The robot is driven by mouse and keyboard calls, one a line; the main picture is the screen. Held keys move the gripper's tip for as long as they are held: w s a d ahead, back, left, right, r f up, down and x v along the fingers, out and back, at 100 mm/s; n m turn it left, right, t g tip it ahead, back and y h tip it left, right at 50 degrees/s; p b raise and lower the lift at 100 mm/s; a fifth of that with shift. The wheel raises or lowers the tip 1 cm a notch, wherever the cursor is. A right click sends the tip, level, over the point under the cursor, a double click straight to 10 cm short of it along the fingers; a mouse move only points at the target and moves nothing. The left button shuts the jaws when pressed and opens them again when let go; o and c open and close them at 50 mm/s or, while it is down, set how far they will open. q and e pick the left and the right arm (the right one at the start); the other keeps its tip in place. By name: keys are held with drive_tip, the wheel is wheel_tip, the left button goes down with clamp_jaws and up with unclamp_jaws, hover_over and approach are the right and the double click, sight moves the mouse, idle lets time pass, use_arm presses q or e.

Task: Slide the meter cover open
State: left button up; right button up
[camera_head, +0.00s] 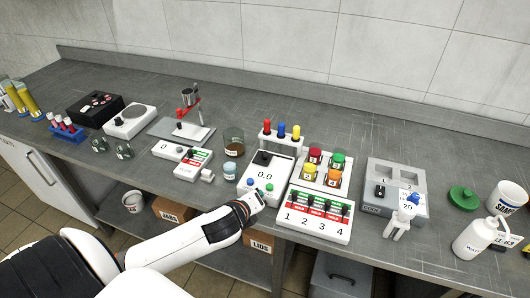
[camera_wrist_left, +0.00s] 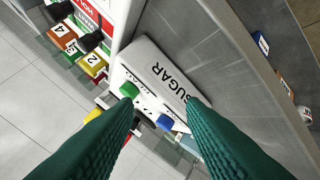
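The white meter (camera_head: 250,173) stands on the bench in the middle of the head view, with a display reading 0.0, a black part (camera_head: 262,158) on top, and blue and green buttons at its front. I cannot tell for sure whether the black part is the cover. My left gripper (camera_head: 261,195) is at the meter's front edge. In the left wrist view, my gripper's teal fingers (camera_wrist_left: 160,107) are apart and empty, before the meter's front (camera_wrist_left: 142,58) marked SUGAR. Its green and blue buttons show between the fingertips. My right gripper is not in view.
A numbered switch box (camera_head: 316,227) and colored jars (camera_head: 313,156) stand right of the meter. A rack with colored plungers (camera_head: 280,140) is behind it. A beaker (camera_head: 233,142) and jar (camera_head: 229,170) are at its left. Bare bench shows behind these things.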

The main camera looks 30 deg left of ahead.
sight(264, 154)
use_arm(q)
drive_tip(key=w+a+r+m, duration=0.1)
drive_tip(key=w+m, duration=0.1)
drive_tip(key=m, duration=0.1)
drive_tip(key=w+a+r+m+t, duration=0.1)
drive_tip(key=w+a+r+m, duration=0.1)
drive_tip(key=m, duration=0.1)
drive_tip(key=w+a+r+m+t, duration=0.1)
drive_tip(key=w+m, duration=0.1)
drive_tip(key=shift+a+r+m, duration=0.15)
drive_tip(key=shift+r+m, duration=0.1)
drive_tip(key=shift+m, duration=0.15)
drive_tip(key=shift+w+a+t, duration=0.1)
drive_tip(key=shift+w+t, duration=0.15)
drive_tip(key=shift+t, duration=0.05)
drive_tip(key=x, duration=1.1)
drive_tip(key=shift+w+f+p, duration=0.1)
drive_tip(key=shift+w+p, duration=0.1)
drive_tip(key=shift+p, duration=0.1)
drive_tip(key=shift+c, duration=0.4)
clamp_jaws()
